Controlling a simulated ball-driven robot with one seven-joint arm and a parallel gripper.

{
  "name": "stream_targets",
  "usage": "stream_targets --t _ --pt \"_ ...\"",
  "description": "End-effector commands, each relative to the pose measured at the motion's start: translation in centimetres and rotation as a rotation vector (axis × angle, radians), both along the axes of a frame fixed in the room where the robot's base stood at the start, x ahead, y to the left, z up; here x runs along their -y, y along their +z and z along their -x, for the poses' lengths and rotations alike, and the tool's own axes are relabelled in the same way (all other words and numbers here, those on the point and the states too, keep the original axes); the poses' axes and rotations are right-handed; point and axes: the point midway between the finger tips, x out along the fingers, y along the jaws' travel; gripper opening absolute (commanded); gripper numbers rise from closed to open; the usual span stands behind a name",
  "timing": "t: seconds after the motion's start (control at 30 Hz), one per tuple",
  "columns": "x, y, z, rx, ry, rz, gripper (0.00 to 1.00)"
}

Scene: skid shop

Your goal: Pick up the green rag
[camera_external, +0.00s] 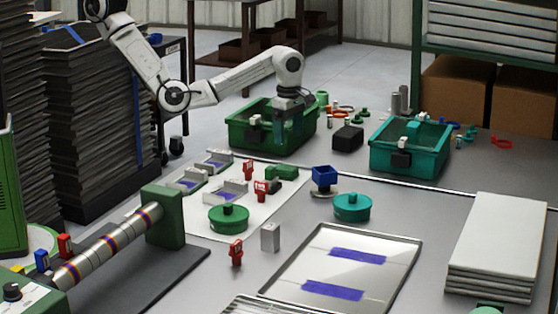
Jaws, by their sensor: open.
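I cannot make out a green rag for certain. My gripper (291,120) reaches down over the right side of the green bin (252,137) on the table. It is open, and its fingertips are partly lost against the bin wall. Some green stuff shows inside the bin beside my gripper, too small to name. A small dark green blocky piece (282,172) lies on the white sheet in front of the bin.
A teal bin (410,158) stands to the right, with a black box (348,138) between the bins. A green round lidded piece (229,217), a teal one (352,207) and a metal tray (391,294) lie nearer. White panels (496,236) are stacked at the right.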

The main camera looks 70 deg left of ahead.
Motion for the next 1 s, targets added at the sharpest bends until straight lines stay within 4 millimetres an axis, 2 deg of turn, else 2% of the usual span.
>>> stream_targets --t 0.1,0.27,0.5,0.77,1.0 --pt "-0.5 0.2 0.5 0.000 0.134 -0.001 0.87" --pt "-0.7 -0.5 0.7 -0.001 0.206 0.000 0.87" --pt "-0.7 -4.1 0.7 -0.003 0.209 -0.001 0.87" --pt "-0.7 -6.0 0.7 -0.001 0.209 0.000 0.87" --pt "-1.0 -9.4 0.6 -0.002 0.208 0.000 0.87"
